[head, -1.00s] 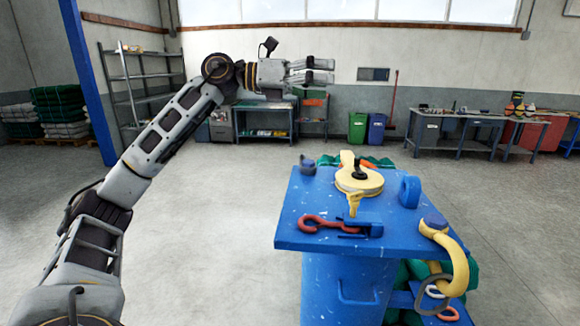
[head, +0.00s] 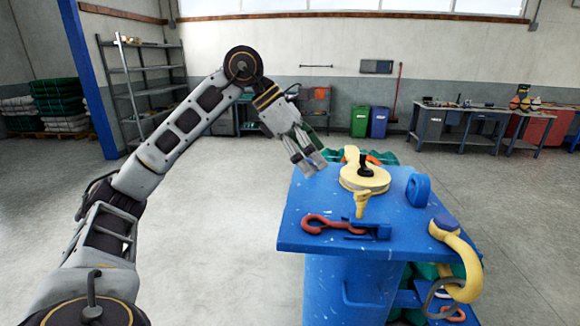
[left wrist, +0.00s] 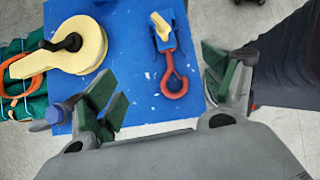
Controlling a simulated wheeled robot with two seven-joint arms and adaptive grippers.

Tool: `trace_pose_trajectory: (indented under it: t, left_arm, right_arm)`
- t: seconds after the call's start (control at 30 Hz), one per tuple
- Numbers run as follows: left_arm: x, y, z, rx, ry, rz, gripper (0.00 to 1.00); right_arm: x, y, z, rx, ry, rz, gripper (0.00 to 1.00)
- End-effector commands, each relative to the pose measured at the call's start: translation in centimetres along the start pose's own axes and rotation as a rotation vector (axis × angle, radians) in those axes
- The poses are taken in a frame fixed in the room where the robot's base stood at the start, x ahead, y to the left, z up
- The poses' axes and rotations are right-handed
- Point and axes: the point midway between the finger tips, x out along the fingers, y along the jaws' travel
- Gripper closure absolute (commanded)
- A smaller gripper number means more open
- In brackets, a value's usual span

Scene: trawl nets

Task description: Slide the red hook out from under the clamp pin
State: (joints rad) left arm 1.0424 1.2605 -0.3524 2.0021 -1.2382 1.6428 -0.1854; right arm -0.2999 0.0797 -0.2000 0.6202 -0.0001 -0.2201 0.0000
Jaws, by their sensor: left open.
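The red hook (head: 322,222) lies flat on the blue bench top, its curved end toward the left. Its right end runs to the blue clamp (head: 366,232), which hides part of it. In the left wrist view, the red hook (left wrist: 171,78) lies between the spread fingers, with the clamp (left wrist: 165,42) beyond it. My left gripper (head: 311,163) is open and empty, tilted downward above the bench's back left corner, apart from the hook. The fingers also show in the left wrist view (left wrist: 163,92). My right gripper is out of view.
A yellow pulley block (head: 364,180) stands on the blue bench (head: 292,238) behind the hook. A large yellow hook (head: 466,262) hangs off the right edge. The floor left of the bench is clear.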

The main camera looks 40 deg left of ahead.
Motion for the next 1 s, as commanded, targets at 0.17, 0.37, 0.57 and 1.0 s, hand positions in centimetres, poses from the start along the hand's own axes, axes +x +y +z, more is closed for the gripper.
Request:
trace_pose_trajectory:
  t: [0.17, 0.37, 0.57, 1.0]
  left_arm:
    - [-0.2, 0.2, -2.8, 0.016, 0.128, 0.007, 0.17]
    - [-0.6, -0.1, -5.0, 0.034, 0.229, -0.011, 0.17]
    - [-0.8, -0.3, -5.8, 0.053, 0.263, -0.021, 0.17]
    - [-0.6, -0.3, -5.8, 0.057, 0.261, -0.021, 0.17]
  right_arm:
    - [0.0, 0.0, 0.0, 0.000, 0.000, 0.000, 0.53]
    - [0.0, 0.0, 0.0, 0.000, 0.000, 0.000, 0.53]
    - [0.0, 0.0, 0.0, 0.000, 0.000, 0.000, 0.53]
    - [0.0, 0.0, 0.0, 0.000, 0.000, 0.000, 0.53]
